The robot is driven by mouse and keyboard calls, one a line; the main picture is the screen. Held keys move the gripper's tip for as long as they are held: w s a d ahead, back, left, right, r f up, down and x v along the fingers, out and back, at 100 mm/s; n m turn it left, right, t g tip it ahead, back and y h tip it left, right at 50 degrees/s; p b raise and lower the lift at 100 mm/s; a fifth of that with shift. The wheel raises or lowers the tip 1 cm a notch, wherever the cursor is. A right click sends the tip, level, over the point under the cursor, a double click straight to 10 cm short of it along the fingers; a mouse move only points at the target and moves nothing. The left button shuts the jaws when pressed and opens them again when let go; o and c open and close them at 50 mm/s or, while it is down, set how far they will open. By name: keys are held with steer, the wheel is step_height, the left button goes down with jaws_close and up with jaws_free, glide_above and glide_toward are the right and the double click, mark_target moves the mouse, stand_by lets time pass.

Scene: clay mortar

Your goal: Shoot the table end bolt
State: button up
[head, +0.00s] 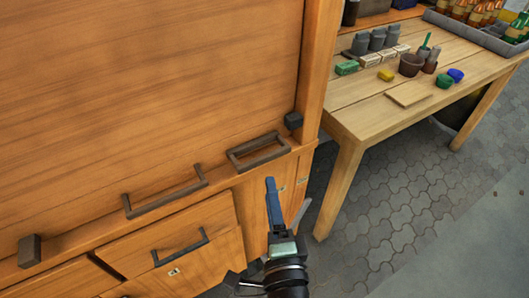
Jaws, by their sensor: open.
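No bolt stands out clearly enough for me to name it with certainty. A dark block (293,121) sits at the right corner of a large wooden panel (150,80), on the side towards the table. A dark rectangular frame (258,152) lies on the ledge just left of and below that block. The wooden table (350,130) stands at the right, its near end facing the cabinet. My gripper (288,194) is in front of the cabinet, below the frame in the picture. It is open, with one blue finger clearly visible and nothing seen between the fingers.
A long dark handle (165,192) is on the ledge, and a drawer handle (180,247) is below it. Another dark block (29,250) is at the far left. Bottles (480,12), cups and small blocks crowd the tabletop. The paved floor (385,215) is clear at right.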

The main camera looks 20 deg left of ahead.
mark_target(266, 161)
steer(key=p+x, duration=0.1)
steer(key=x, duration=0.8)
steer(key=shift+w+a, duration=0.15)
steer(key=shift+w, duration=0.25)
jaws_close()
stand_by(0.9)
